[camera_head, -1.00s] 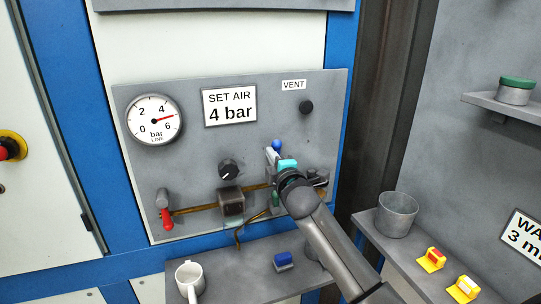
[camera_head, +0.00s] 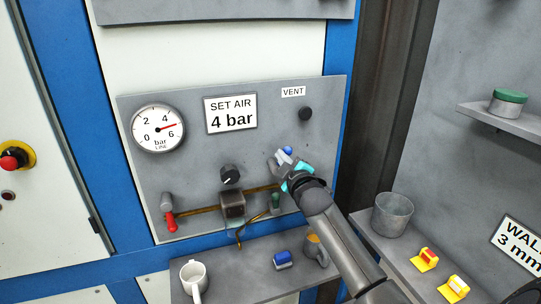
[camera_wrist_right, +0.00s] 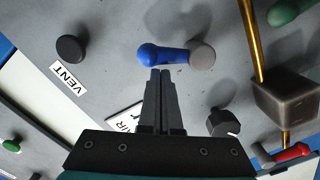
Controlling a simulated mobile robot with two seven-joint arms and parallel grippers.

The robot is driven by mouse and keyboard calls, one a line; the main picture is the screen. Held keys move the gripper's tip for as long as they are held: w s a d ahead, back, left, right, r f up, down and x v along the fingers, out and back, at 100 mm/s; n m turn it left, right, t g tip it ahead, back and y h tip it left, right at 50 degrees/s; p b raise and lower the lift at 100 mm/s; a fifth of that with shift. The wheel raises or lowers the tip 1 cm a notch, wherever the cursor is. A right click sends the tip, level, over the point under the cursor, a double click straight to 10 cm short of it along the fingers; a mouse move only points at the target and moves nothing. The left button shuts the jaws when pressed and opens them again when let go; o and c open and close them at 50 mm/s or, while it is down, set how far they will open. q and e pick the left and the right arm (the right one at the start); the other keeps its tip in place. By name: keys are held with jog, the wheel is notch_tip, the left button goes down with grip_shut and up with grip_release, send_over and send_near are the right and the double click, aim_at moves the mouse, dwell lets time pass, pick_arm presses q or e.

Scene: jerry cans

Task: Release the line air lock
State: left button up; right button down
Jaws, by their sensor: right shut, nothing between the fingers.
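A blue lever (camera_wrist_right: 165,55) on a grey round hub (camera_wrist_right: 202,54) sits on the grey panel (camera_head: 330,95). In the head view only its blue end (camera_head: 287,151) shows above my right gripper (camera_head: 281,158), which hides the rest. In the wrist view the right gripper (camera_wrist_right: 160,72) is shut and empty, its tips just beside the blue lever; I cannot tell whether they touch it. A black knob (camera_head: 306,114) sits under the VENT label (camera_head: 293,91). The line gauge (camera_head: 158,128) needle points between 4 and 6. A SET AIR 4 bar sign (camera_head: 231,114) is beside it. The left gripper is not in view.
A red lever (camera_head: 169,220), a dark knob (camera_head: 230,174) and a dark block (camera_head: 232,204) on a brass pipe sit low on the panel. Below, a shelf holds a white mug (camera_head: 194,280) and a blue item (camera_head: 282,260). A grey bucket (camera_head: 392,214) stands right.

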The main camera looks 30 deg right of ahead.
jog(key=d+f+m, duration=0.1)
jog(key=m, duration=0.2)
jog(key=d+f+m+p, duration=0.1)
jog(key=m, duration=0.2)
jog(key=s+d+m+p, duration=0.1)
jog(key=d+m, duration=0.1)
jog(key=m, duration=0.1)
jog(key=shift+f+y, duration=0.3)
jog(key=shift+f, duration=0.1)
jog(key=shift+d+f, duration=0.1)
dwell(0.5)
jog(key=s+a+r+p, duration=0.2)
jog(key=s+r+p, duration=0.2)
jog(key=s, duration=0.6)
jog(key=shift+s+a+r, duration=0.25)
jog(key=shift+a, duration=0.05)
dwell(0.6)
